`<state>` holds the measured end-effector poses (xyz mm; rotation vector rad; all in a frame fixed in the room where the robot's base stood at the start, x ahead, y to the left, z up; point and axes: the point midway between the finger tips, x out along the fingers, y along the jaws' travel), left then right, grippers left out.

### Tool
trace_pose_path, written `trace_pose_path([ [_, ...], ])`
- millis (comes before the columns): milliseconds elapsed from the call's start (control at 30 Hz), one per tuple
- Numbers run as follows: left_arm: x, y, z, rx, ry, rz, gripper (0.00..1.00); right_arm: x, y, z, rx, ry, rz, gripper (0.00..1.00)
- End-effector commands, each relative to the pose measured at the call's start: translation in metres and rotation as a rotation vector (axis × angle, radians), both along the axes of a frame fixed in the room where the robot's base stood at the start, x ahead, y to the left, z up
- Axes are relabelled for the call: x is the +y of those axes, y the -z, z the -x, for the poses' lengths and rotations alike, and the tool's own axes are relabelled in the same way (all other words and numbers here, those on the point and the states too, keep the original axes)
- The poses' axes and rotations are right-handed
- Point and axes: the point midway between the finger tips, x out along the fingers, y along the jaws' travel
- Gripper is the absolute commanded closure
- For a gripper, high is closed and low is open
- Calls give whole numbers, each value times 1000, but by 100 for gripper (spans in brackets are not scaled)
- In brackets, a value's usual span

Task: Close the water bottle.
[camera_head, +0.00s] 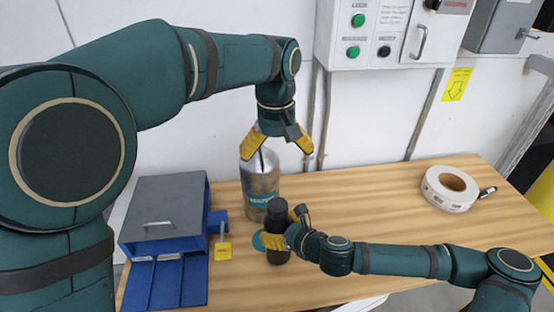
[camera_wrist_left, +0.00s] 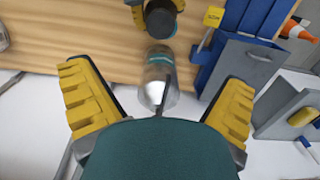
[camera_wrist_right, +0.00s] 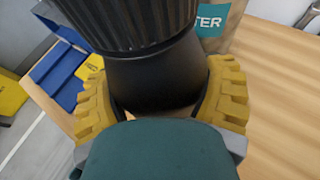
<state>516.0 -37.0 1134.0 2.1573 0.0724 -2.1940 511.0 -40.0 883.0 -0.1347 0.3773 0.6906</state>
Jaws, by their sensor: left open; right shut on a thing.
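A silver water bottle (camera_head: 260,182) with a teal "WATER" label stands upright on the wooden table. It also shows in the left wrist view (camera_wrist_left: 156,82). A thin dark strip runs at its top; I cannot tell whether a cap is on it. My left gripper (camera_head: 277,148) is open above the bottle, its fingers apart and not touching it. My right gripper (camera_head: 284,234) is shut on a black cylinder (camera_head: 278,216) in front of the bottle. In the right wrist view the cylinder (camera_wrist_right: 155,75) has a ribbed wider top. A teal round piece (camera_head: 259,240) shows beside it.
A grey and blue box (camera_head: 165,208) with a yellow tag (camera_head: 222,251) stands at the left. A white tape roll (camera_head: 448,189) lies at the right. A control box (camera_head: 385,35) hangs on the wall behind. The table's middle right is clear.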

Motion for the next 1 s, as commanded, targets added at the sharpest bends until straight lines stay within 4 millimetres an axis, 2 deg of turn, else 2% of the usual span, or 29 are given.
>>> trace_pose_path([
  [433, 1, 1, 0, 2, -2, -1, 0, 0, -1, 0, -1, 0, 0, 100],
  [567, 16, 16, 0, 32, -65, -16, 0, 0, -1, 0, -1, 0, 0, 100],
  [667, 44, 48, 4, 91, -190, -40, 0, 0, -1, 0, -1, 0, 0, 100],
  [767, 81, 95, 13, 162, -341, -62, 0, 0, 0, 0, -1, 0, 0, 100],
  [833, 104, 137, 22, 201, -408, -59, 0, 0, 0, 0, -1, 0, 0, 100],
  [900, 116, 175, 30, 210, -417, -31, 0, 0, 0, 0, -1, 0, 0, 100],
  [1000, 126, 218, 40, 199, -383, 19, 0, 0, -1, 0, -1, 0, 0, 100],
])
